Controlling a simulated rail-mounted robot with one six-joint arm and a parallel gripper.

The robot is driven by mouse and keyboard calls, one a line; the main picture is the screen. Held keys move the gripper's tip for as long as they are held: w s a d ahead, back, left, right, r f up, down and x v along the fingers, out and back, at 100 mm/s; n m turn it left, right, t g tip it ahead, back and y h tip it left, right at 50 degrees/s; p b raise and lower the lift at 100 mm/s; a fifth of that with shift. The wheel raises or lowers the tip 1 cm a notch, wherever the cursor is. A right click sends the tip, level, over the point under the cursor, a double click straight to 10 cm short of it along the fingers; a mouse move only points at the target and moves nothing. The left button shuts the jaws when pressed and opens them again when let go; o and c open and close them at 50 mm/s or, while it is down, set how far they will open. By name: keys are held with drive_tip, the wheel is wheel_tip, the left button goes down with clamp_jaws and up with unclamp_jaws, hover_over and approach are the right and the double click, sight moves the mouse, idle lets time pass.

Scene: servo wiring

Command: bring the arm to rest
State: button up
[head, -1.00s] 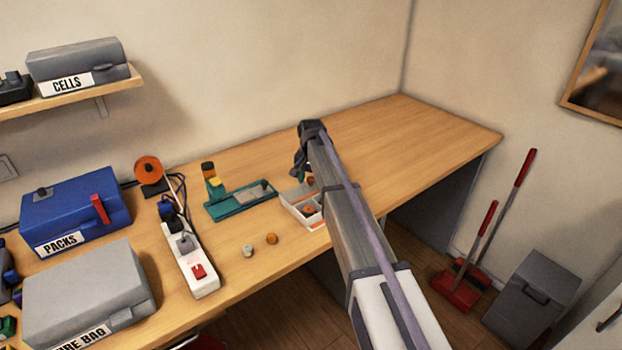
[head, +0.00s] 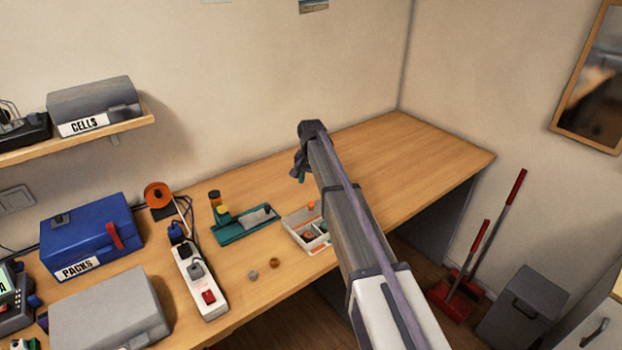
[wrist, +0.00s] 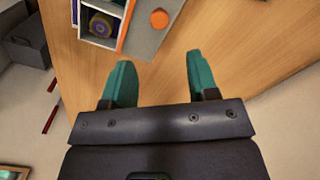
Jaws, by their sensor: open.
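My gripper (wrist: 160,85) shows in the wrist view with its two teal fingers apart and nothing between them. Below the fingers is the wooden bench top (wrist: 230,70). In the head view my arm reaches up over the bench (head: 400,135) from the lower right, and its bent end hangs above the bench beside a white divided tray (head: 322,250). The fingertips are hard to make out there. The tray also shows in the wrist view (wrist: 95,42), just beyond the fingers, with an orange round piece (wrist: 159,19) close by.
A teal fixture (head: 247,226), a white power strip (head: 205,300) and two small round pieces (head: 274,263) lie left of the arm. A blue PACKS box (head: 90,235) and a grey box (head: 110,305) stand farther left. The bench's right part is clear.

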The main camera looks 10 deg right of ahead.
drive_tip(key=s+d+n, duration=0.1)
drive_tip(key=s+n, duration=0.1)
drive_tip(key=s, duration=1.7)
drive_tip(key=s+d+n, duration=0.2)
drive_tip(key=s+n, duration=0.1)
drive_tip(key=s, duration=1.5)
drive_tip(key=shift+s+d+f+b, duration=0.25)
drive_tip(key=shift+s+f+b, duration=0.05)
drive_tip(key=shift+s+f, duration=0.05)
